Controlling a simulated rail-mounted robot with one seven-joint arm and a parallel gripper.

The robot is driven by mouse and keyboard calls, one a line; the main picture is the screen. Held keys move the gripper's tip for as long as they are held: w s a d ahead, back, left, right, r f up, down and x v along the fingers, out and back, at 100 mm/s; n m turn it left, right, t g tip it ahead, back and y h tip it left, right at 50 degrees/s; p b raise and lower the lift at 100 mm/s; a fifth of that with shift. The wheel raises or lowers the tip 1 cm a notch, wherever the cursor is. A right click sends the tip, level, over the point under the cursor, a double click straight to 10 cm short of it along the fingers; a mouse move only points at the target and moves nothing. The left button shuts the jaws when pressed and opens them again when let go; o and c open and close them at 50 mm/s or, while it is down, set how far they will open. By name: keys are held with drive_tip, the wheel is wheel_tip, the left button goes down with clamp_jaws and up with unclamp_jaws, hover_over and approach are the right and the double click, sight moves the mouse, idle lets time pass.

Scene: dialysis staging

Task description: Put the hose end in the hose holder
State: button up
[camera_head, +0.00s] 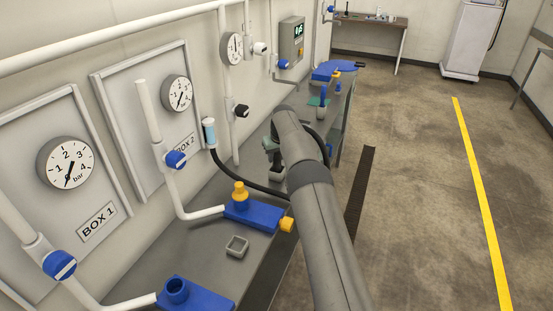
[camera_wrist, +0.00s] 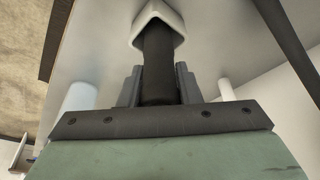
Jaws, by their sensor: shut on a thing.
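A black hose (camera_head: 250,186) hangs from a light-blue cylinder (camera_head: 209,132) by the wall and runs down behind my arm. My gripper (camera_head: 272,152) is over the bench, partly hidden by my arm. In the wrist view my gripper (camera_wrist: 158,88) is shut on the dark cylindrical hose end (camera_wrist: 158,55), with a finger on each side. A pale, square-edged piece (camera_wrist: 158,14) shows at the far end of the dark cylinder. I cannot tell whether it surrounds the cylinder or lies beyond it. A small grey square open cup (camera_head: 237,246), possibly the hose holder, sits on the bench.
The bench (camera_head: 205,258) runs along the wall. A blue block with a yellow knob (camera_head: 240,193) and another blue block (camera_head: 195,294) stand on it. White pipes with blue valves (camera_head: 176,159) rise beside the gauges (camera_head: 66,162).

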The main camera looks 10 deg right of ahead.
drive_tip(key=shift+f, duration=0.6)
drive_tip(key=shift+f, duration=0.1)
drive_tip(key=shift+f, duration=0.15)
drive_tip(key=o, duration=1.1)
drive_tip(key=shift+c, duration=0.2)
